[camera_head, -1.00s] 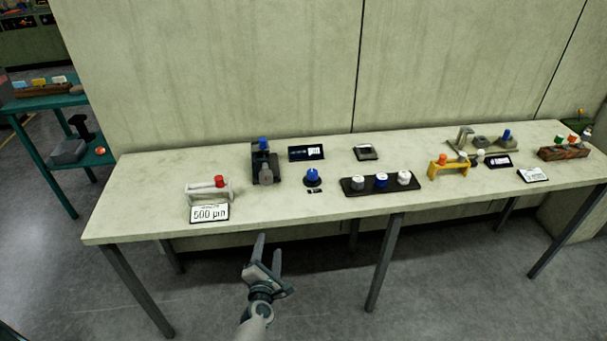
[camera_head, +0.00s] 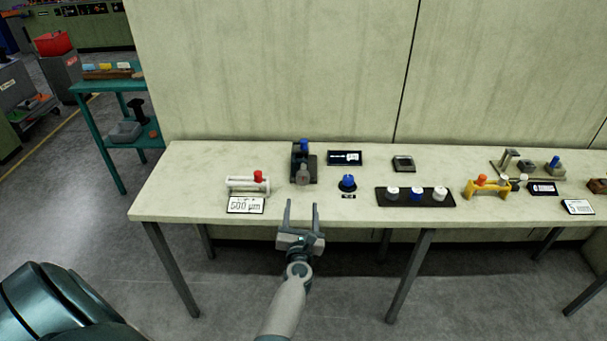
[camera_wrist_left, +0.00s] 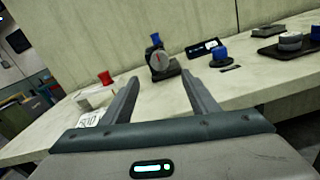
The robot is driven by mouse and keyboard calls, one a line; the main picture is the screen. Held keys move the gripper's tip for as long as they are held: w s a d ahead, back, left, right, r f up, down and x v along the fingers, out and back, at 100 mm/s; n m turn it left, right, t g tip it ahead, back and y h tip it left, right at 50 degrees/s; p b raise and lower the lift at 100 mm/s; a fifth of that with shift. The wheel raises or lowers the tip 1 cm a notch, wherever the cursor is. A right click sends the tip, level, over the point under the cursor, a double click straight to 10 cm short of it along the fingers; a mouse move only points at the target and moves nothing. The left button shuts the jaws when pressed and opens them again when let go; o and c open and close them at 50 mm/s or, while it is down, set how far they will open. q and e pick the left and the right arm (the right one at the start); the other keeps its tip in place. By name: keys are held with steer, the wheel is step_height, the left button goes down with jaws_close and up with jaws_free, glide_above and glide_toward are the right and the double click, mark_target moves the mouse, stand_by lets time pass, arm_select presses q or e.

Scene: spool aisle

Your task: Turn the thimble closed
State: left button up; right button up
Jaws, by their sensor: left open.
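A pale micrometer-like frame (camera_head: 246,186) with a red knob (camera_head: 258,176), perhaps the thimble, stands at the left of the table. A card (camera_head: 245,205) reading "500 µm" lies in front of it. The red knob (camera_wrist_left: 105,77) also shows in the left wrist view, left of the fingers. A yellow frame (camera_head: 487,190) with an orange knob stands further right. My left gripper (camera_head: 301,203) is open and empty at the table's front edge, right of the pale frame and apart from it. My right gripper is not in view.
A dark stand with a blue top and a grey dial (camera_head: 303,175) is beyond my left fingers. A blue knob (camera_head: 348,183) and a black strip (camera_head: 383,197) with several knobs are to the right. The long table (camera_head: 180,202) has free room at its left end.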

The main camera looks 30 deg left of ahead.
mark_target(303, 174)
arm_select(q)
steer(key=b+x, duration=0.5)
steer(key=x, duration=1.1)
steer(key=shift+a, duration=0.1)
steer(key=shift+w+a, duration=0.3)
steer(key=shift+w, duration=0.2)
steer(key=c, duration=1)
steer(key=shift+c, duration=0.2)
